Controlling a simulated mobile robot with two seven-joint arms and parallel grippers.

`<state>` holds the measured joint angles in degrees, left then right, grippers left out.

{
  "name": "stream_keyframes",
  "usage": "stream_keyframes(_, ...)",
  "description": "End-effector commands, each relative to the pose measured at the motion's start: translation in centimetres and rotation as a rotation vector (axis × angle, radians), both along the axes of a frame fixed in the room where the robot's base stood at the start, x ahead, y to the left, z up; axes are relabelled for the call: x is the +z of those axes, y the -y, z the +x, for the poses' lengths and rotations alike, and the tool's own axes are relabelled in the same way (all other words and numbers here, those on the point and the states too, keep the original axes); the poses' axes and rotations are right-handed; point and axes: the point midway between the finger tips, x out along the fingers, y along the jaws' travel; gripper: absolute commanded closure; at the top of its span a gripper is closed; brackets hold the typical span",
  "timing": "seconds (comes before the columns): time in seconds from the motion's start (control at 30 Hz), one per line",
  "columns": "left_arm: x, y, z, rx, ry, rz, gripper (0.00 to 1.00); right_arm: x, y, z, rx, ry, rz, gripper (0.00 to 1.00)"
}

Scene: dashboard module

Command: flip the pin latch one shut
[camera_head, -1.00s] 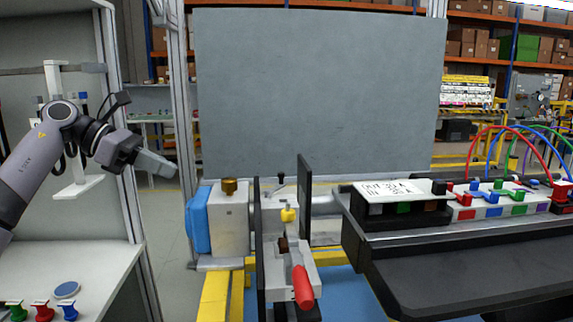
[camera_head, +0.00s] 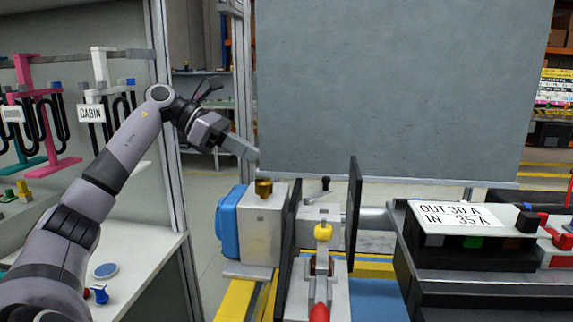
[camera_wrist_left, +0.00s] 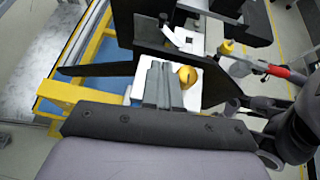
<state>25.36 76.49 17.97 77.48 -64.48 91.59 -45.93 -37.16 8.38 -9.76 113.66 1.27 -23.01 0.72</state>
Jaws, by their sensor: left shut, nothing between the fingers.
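My left gripper (camera_head: 248,154) is shut and empty, up and left of the fixture, apart from it in the head view. In the left wrist view its closed fingers (camera_wrist_left: 158,84) point over the white-grey box, beside a brass knob (camera_wrist_left: 187,77). The brass knob (camera_head: 263,188) tops that box (camera_head: 262,225). Between two dark upright plates sit a small black-knobbed lever (camera_head: 325,184), a yellow knob (camera_head: 323,231) and a red-handled clamp (camera_head: 319,312). No label shows which part is pin latch one. My right gripper is not seen.
A blue round part (camera_head: 229,222) is on the box's left side. A dark plate (camera_head: 354,205) stands right of the levers. A labelled black module (camera_head: 460,250) is at the right. A large grey panel (camera_head: 390,85) stands behind.

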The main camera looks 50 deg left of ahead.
Motion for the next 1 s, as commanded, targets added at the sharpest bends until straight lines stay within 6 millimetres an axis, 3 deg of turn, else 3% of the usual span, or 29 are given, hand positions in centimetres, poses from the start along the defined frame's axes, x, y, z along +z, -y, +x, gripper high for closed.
stream_keyframes(0.5,-4.7,6.3,6.1,-0.006,0.001,-0.004,1.0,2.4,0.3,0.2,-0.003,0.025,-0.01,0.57)
stream_keyframes(0.7,-4.5,8.0,8.0,-0.003,0.0,-0.002,1.0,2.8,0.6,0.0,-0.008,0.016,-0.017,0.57)
stream_keyframes(1.0,-4.8,8.7,8.7,-0.001,-0.001,0.0,1.0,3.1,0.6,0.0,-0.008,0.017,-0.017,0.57)
